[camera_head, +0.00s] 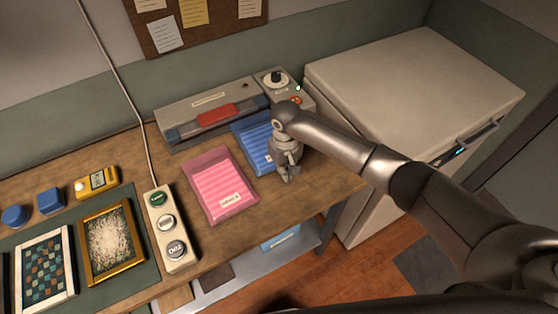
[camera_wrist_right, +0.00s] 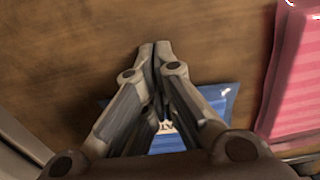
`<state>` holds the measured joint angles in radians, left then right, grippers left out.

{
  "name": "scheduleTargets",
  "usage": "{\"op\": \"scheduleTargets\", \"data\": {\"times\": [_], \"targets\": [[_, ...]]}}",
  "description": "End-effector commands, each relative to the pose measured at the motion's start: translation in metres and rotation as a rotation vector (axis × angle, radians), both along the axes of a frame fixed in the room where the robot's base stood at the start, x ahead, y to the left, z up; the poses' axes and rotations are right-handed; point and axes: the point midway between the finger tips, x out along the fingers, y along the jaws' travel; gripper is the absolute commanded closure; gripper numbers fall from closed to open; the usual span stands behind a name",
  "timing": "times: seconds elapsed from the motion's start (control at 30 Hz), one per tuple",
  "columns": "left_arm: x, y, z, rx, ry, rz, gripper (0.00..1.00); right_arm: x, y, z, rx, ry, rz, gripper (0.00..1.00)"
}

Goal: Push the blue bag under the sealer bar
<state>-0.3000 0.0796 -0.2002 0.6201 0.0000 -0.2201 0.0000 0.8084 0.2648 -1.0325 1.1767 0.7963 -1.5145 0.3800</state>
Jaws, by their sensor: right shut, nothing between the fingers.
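The blue bag (camera_head: 250,140) lies flat on the wooden table, its far edge close against the front of the sealer (camera_head: 208,112). The sealer's bar carries a red handle (camera_head: 216,114). I cannot tell whether the bag's edge is under the bar. My right gripper (camera_head: 288,176) is shut and empty, pointing down at the bag's near right side and hiding part of it. In the right wrist view the closed fingertips (camera_wrist_right: 155,45) are over bare wood, and the blue bag (camera_wrist_right: 215,97) shows behind the fingers. Contact is unclear. My left gripper is not in view.
A pink bag (camera_head: 220,185) lies left of the blue one. A control box with a dial (camera_head: 276,78) stands beside the sealer. A button strip (camera_head: 168,228), framed pictures and a yellow device (camera_head: 97,182) are at left. A white chest (camera_head: 410,85) stands right of the table.

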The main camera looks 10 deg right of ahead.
Motion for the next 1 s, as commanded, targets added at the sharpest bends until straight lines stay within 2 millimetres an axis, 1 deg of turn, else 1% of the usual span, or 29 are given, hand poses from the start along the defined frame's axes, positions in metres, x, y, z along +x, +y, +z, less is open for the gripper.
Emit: {"op": "scheduleTargets", "data": {"times": [0.13, 0.57, 1.0], "targets": [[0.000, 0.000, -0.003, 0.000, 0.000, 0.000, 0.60, 0.005, 0.001, 0.000, 0.000, -0.001, 0.000, 1.00], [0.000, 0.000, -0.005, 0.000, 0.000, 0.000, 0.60, 0.007, 0.002, 0.000, 0.000, -0.001, 0.000, 1.00], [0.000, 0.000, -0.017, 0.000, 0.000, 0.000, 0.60, 0.022, 0.008, -0.001, 0.001, -0.002, 0.000, 1.00]]}}
